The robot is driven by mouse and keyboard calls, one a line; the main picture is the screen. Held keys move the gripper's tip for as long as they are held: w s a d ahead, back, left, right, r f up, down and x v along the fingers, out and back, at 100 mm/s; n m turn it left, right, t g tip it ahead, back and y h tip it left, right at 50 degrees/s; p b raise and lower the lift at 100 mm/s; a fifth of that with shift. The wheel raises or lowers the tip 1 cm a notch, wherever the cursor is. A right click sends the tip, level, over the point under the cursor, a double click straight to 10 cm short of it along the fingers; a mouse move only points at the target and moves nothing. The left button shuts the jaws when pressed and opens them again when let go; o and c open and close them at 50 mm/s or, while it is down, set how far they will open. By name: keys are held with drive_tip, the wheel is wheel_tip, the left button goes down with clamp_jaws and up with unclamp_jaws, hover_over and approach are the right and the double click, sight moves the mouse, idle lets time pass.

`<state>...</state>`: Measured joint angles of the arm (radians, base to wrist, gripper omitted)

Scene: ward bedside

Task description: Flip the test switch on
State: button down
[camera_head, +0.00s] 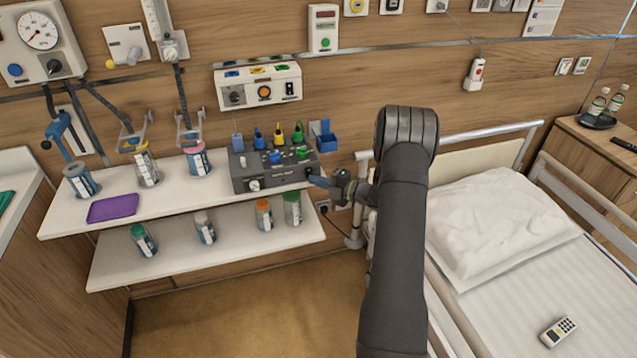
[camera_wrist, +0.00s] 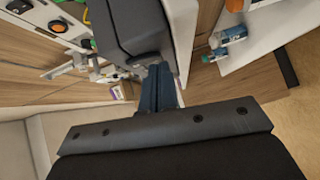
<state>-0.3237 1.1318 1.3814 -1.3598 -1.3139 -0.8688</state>
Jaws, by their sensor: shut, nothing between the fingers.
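A dark grey control box (camera_head: 272,184) with a dial and coloured knobs and plugs stands on the upper white shelf. My gripper (camera_head: 318,181) is shut and empty, its blue fingers pointing left at the box's lower right end. In the wrist view my gripper (camera_wrist: 160,72) shows its fingers together close to the dark box (camera_wrist: 130,22); I cannot tell whether they touch it. A white wall panel (camera_head: 258,87) above has an orange round button and a black switch (camera_head: 290,90). No label reading test is legible, so I cannot tell which control is the test switch.
The upper shelf (camera_head: 130,205) also holds jars and a purple tray (camera_head: 113,208). Several jars stand on the lower shelf (camera_head: 180,262). A bed rail (camera_head: 470,133) and bed with a pillow (camera_head: 497,222) lie right of my arm. A blue holder (camera_head: 326,138) is on the wall.

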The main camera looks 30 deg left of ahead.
drive_tip(key=shift+w+a, duration=0.15)
drive_tip(key=shift+f, duration=0.1)
drive_tip(key=s+d+f, duration=0.1)
drive_tip(key=s+d, duration=0.1)
drive_tip(key=d, duration=1.1)
drive_tip(key=shift+s+f, duration=0.15)
drive_tip(key=shift+s, duration=0.25)
drive_tip(key=shift+a, duration=0.2)
